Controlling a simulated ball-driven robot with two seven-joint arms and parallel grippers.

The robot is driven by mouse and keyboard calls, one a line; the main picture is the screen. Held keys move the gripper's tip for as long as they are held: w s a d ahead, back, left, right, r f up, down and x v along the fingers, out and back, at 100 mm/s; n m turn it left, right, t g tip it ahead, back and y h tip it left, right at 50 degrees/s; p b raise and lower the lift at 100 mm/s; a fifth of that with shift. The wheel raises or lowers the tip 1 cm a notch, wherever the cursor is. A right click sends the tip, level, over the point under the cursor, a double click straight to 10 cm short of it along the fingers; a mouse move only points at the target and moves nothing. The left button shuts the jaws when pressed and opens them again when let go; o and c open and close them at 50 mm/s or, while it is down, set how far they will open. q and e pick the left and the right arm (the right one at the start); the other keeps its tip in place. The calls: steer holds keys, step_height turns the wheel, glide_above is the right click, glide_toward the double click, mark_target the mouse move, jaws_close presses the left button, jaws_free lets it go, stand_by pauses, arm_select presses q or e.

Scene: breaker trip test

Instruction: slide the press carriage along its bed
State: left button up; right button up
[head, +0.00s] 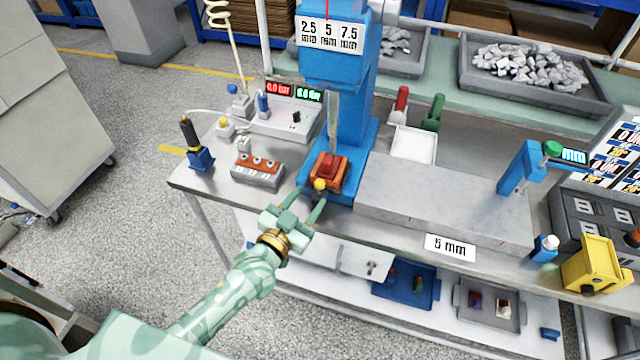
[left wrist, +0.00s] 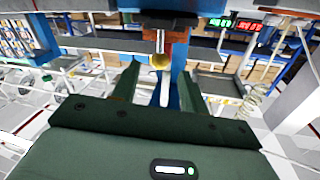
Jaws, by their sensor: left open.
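The press carriage (head: 328,170) is an orange block with a red part on top, sitting on the blue bed (head: 352,182) at the foot of the blue press (head: 345,75). A yellow ball knob (head: 320,184) sticks out at its front. My left gripper (head: 301,199) is open and empty just in front of the knob, reaching in from the front left. In the left wrist view, the knob (left wrist: 160,61) shows between the two spread fingers, near their tips, with clear gaps on both sides. The orange carriage edge (left wrist: 155,20) is behind it. My right gripper is not in view.
An orange-topped grey block (head: 257,172) and a black-handled tool in a blue stand (head: 195,145) are left of the press. A raised grey slab (head: 440,200) lies to the right, with a "5 mm" label (head: 449,248). A pressure box (head: 285,120) stands behind.

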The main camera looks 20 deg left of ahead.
mark_target(320, 185)
arm_select(q)
steer(key=x, duration=0.6)
steer(key=shift+b, duration=0.4)
jaws_close()
steer(key=shift+s+d, duration=0.1)
steer(key=shift+d, duration=0.05)
